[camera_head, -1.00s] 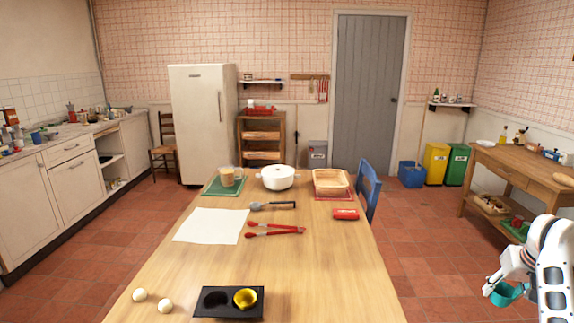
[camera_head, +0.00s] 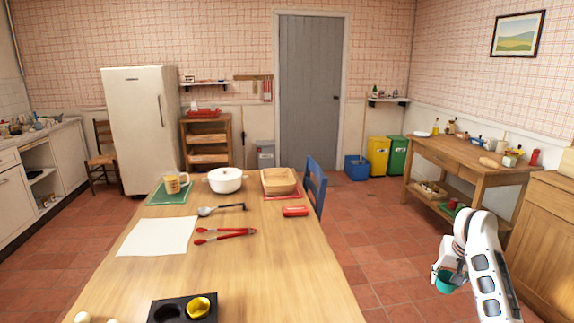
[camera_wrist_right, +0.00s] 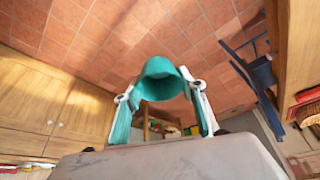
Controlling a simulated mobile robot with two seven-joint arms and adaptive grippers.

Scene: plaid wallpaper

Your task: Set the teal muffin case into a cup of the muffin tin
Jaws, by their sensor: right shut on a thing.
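The teal muffin case (camera_head: 446,282) is held out over the floor, to the right of the table. My right gripper (camera_head: 447,276) is shut on it. The right wrist view shows the teal case (camera_wrist_right: 160,82) between the two fingers, clear of any surface. The dark muffin tin (camera_head: 184,317) lies on the near end of the table, cut off by the bottom edge of the head view. Its left cup looks empty. Its right cup holds a yellow case (camera_head: 199,308). My left gripper is not in view.
The wooden table (camera_head: 265,290) also bears red tongs (camera_head: 226,235), a white sheet (camera_head: 158,236), a white pot (camera_head: 225,180) and a basket (camera_head: 278,181). A blue chair (camera_head: 316,187) stands at its right side. Red-tiled floor lies open between the table and the side bench (camera_head: 468,155).

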